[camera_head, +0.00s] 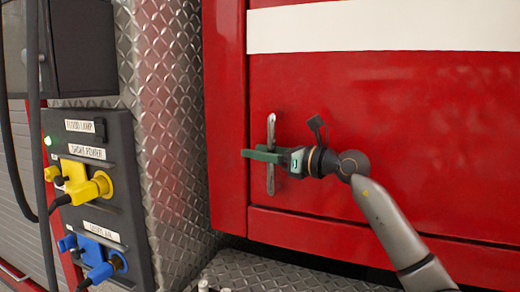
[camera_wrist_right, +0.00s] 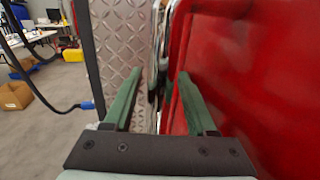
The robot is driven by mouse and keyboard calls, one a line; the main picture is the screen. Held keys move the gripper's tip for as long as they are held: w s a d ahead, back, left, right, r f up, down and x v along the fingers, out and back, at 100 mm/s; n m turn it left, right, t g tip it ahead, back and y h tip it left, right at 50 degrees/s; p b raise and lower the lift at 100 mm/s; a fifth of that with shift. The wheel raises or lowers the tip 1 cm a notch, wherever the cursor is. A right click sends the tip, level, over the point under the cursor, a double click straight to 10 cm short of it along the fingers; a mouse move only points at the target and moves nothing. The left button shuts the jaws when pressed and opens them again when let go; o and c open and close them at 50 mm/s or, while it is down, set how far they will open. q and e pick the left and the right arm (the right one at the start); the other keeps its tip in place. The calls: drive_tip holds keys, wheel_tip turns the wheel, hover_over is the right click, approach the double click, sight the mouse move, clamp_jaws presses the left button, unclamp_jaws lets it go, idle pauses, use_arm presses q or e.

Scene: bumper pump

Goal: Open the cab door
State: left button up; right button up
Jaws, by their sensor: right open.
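The red cab door (camera_head: 390,130) fills the right of the head view and looks shut against its red frame. Its upright silver handle (camera_head: 271,187) is near the door's left edge. My right gripper (camera_head: 262,155) reaches in from the right at the handle's mid-height. Its green fingers are open. In the right wrist view the two fingers (camera_wrist_right: 159,76) stand apart, with a narrow shiny metal strip, apparently the handle (camera_wrist_right: 156,55), between them in the picture. I cannot tell whether they touch it. The red door (camera_wrist_right: 235,80) lies right of the fingers. My left gripper is not in view.
A diamond-plate metal panel (camera_head: 168,110) stands left of the door. A dark socket panel (camera_head: 118,150) with yellow plugs (camera_head: 88,183) and blue plugs (camera_head: 98,262) is further left, with hanging cables. A diamond-plate step (camera_head: 270,272) lies below the door. A cardboard box (camera_wrist_right: 16,96) is on the floor.

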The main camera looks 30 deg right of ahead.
drive_tip(key=shift+c, duration=0.4)
clamp_jaws()
idle(1.0)
